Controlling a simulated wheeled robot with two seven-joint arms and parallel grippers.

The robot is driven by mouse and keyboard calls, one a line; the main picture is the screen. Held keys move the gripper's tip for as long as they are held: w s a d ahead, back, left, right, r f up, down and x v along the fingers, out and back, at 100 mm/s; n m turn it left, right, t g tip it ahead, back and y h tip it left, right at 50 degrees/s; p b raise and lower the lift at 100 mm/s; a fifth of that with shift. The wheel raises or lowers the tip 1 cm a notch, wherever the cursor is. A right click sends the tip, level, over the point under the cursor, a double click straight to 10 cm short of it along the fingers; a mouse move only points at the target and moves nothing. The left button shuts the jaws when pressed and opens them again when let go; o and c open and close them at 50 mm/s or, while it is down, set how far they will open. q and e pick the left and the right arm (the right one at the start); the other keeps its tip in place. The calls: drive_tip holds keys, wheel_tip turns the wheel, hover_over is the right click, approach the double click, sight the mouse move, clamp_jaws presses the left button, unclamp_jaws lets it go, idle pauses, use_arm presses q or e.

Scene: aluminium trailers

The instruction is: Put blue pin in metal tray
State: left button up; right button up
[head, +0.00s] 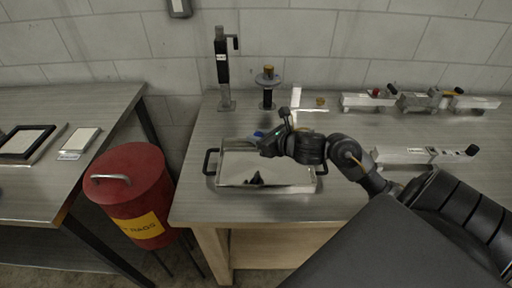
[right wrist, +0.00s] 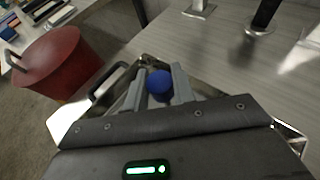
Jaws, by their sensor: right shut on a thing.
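The metal tray (head: 235,176) is a shiny shallow tray with dark handles at both ends, lying on the right-hand workbench. My right gripper (head: 265,146) is over the tray's back part, reaching in from the right. In the right wrist view, the blue pin (right wrist: 159,82) shows as a round blue end between the two grey fingers, which are shut on it. In the head view only a bit of blue (head: 258,134) shows beside the gripper; the rest is hidden. The tray's rim and handle (right wrist: 108,82) show behind the fingers in the wrist view. My left gripper is out of view.
A black upright stand (head: 222,70) and a short post with a disc (head: 267,88) stand behind the tray. Several metal clamp-like fixtures (head: 420,101) line the back right. A red rags bin (head: 130,185) stands between the two benches.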

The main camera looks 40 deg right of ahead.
drive_tip(key=shift+w+d+f, duration=0.15)
drive_tip(key=shift+w+f, duration=0.45)
drive_tip(key=shift+f, duration=0.1)
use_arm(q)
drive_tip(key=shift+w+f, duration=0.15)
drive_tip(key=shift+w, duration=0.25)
use_arm(e)
drive_tip(key=shift+w+f, duration=0.1)
drive_tip(key=f, duration=0.3)
drive_tip(key=shift+w+f, duration=0.2)
drive_tip(key=shift+f, duration=0.05)
drive_tip(key=shift+d, duration=0.1)
drive_tip(key=shift+f, duration=0.25)
drive_tip(key=o, duration=1)
drive_tip(key=shift+c, duration=0.2)
drive_tip(key=shift+r, duration=0.15)
